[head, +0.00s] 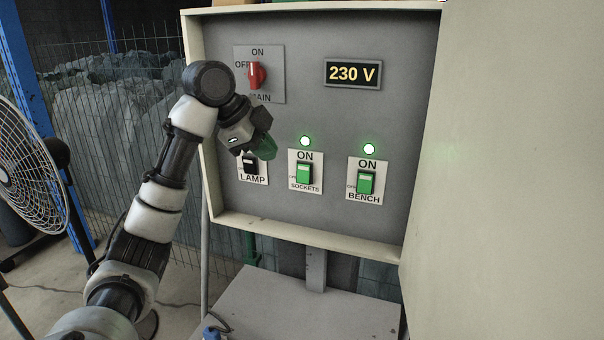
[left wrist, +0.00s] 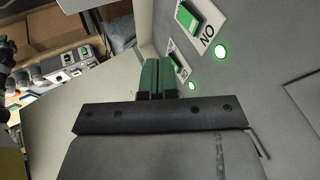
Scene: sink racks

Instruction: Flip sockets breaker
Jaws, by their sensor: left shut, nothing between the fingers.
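The sockets breaker (head: 304,172) is the middle one of the lower row in the open panel. Its switch is green, it reads ON above, and the round light (head: 305,141) over it glows green. My left gripper (head: 264,150) has green fingertips, closed together and empty. In the head view it is up and left of the sockets breaker, in front of the top of the lamp breaker (head: 250,168). The left wrist view shows the shut fingers (left wrist: 157,78) and two green breakers with lit lights beyond; the nearer (left wrist: 188,20) appears to be sockets. My right gripper is not in view.
The bench breaker (head: 366,183) is at right, also green and lit. The red main switch (head: 257,75) and a 230 V display (head: 353,74) are above. The open cabinet door (head: 510,170) bounds the right side. A fan (head: 30,165) stands at left.

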